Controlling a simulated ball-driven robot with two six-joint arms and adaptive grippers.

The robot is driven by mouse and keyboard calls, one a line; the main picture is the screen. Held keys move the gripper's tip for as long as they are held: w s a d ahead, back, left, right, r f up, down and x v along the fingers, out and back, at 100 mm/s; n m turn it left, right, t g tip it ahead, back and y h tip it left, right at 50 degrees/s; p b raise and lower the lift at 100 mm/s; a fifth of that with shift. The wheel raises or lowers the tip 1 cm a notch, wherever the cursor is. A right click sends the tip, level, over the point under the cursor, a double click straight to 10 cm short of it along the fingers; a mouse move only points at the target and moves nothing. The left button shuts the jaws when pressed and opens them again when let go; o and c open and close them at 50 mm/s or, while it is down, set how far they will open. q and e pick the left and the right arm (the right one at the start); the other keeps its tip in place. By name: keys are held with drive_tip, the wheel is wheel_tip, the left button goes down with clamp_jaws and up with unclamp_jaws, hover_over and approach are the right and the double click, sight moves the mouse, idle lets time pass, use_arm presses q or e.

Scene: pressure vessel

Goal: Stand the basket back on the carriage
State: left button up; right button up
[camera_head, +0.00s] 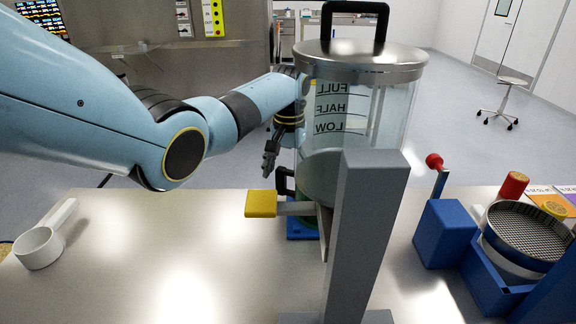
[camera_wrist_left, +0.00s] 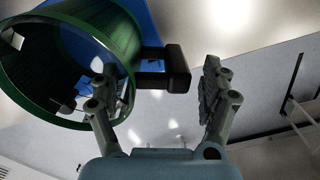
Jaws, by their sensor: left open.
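The green basket (camera_wrist_left: 122,42) shows its round open mouth at upper left in the left wrist view. Its black handle (camera_wrist_left: 168,70) sticks out between my open left fingers (camera_wrist_left: 160,95), apart from the right finger. In the head view the basket (camera_head: 309,203) is mostly hidden behind the clear vessel and the grey post; its black handle (camera_head: 284,181) shows. A blue piece (camera_head: 300,230), which looks like the carriage, is under it; I cannot tell whether the basket is seated. My left gripper (camera_head: 269,170) points down just above the handle. My right gripper is out of view.
The clear vessel (camera_head: 388,105) with FULL, HALF and LOW marks stands by the grey post (camera_head: 365,220). A yellow-ended lever (camera_head: 261,204) juts left. A white scoop (camera_head: 40,247) lies at left. A blue red-knobbed device (camera_head: 445,232) and a round sieve (camera_head: 530,232) stand right.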

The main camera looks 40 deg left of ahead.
use_arm(q)
wheel_tip(320, 180, up, 12)
drive_tip(key=shift+b, duration=0.3)
drive_tip(key=shift+d, duration=0.1)
idle(0.5)
